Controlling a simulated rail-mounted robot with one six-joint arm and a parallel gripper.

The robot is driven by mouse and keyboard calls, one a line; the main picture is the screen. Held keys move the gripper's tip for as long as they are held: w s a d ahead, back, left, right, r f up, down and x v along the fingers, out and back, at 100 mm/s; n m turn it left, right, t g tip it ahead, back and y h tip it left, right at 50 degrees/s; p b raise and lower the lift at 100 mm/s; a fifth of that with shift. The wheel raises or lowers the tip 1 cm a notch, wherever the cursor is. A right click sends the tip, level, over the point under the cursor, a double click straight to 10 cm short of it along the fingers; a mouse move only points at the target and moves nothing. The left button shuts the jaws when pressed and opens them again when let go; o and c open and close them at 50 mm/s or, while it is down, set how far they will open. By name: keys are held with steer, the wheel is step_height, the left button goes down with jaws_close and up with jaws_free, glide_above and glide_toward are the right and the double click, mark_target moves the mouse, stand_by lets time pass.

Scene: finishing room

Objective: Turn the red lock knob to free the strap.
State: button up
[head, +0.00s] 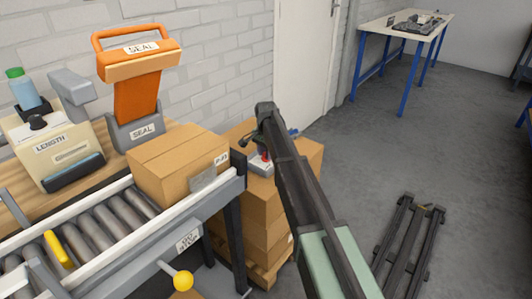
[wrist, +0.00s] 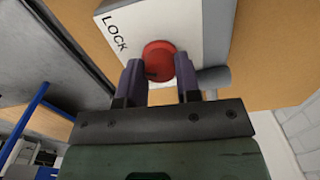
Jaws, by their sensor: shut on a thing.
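The red lock knob (wrist: 158,60) sits on a white box marked LOCK (wrist: 118,32) in the wrist view. My gripper (wrist: 160,76) has its two purple-grey fingers on either side of the knob and is shut on it. In the head view the lock box (head: 262,167) is on top of the carton stack, with a bit of red at the knob (head: 265,155), and my arm partly hides it. I cannot make out the strap with certainty.
The carton stack (head: 262,215) stands on a pallet beside the roller conveyor (head: 102,228). A carton (head: 178,165) sits at the conveyor's end, close to the lock box. A dark metal frame (head: 408,245) lies on the floor at right.

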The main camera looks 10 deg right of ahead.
steer(key=n, duration=1.4)
stand_by(0.4)
steer(key=o, duration=0.9)
steer(key=shift+o, duration=0.2)
step_height(320, 180, up, 11)
steer(key=p, duration=1)
steer(key=shift+f+p, duration=0.15)
steer(key=shift+p, duration=0.25)
